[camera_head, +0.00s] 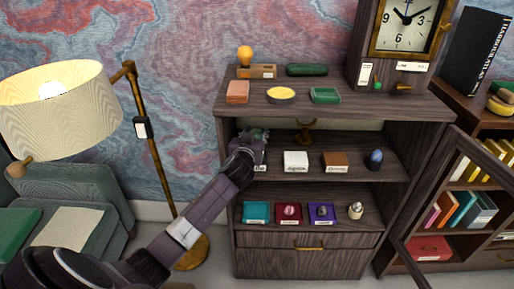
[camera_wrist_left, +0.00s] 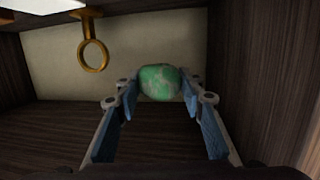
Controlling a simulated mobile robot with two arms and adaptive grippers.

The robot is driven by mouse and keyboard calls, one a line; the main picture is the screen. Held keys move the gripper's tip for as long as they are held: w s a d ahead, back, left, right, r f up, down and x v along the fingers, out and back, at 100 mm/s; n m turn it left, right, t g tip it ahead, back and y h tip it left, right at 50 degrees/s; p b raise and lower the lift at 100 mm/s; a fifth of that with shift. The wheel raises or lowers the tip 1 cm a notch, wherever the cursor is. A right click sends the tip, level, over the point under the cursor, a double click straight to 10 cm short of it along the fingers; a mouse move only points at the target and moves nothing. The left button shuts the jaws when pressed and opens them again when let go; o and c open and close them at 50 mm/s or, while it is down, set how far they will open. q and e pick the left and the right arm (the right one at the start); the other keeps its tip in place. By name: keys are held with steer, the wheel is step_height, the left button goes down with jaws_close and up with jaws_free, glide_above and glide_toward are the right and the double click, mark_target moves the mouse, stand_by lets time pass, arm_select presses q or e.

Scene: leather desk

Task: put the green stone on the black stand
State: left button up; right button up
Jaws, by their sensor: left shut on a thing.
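My left gripper (camera_head: 259,141) reaches into the left end of the middle shelf of the cabinet. It is shut on the green stone (camera_wrist_left: 159,83), a mottled rounded stone held between the fingertips in the left wrist view. In the head view only a little green shows at the fingertips. A small white label (camera_head: 260,168) shows just below the gripper; whatever stands behind it is mostly hidden, and I cannot make out a black stand. My right gripper is not in view.
On the same shelf are a white block (camera_head: 296,160), a brown block (camera_head: 335,161) and a dark blue egg-shaped stone (camera_head: 375,159). A brass ring (camera_wrist_left: 92,55) hangs inside the compartment. The shelf's side wall (camera_wrist_left: 250,70) is close on the right in the wrist view. A floor lamp (camera_head: 60,105) stands left.

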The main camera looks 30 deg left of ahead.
arm_select(q)
step_height(320, 180, down, 8)
steer(key=shift+s+d+b, duration=0.1)
steer(key=shift+b, duration=0.25)
steer(key=o, duration=1.2)
steer(key=v, duration=1.2)
steer(key=shift+r, duration=0.15)
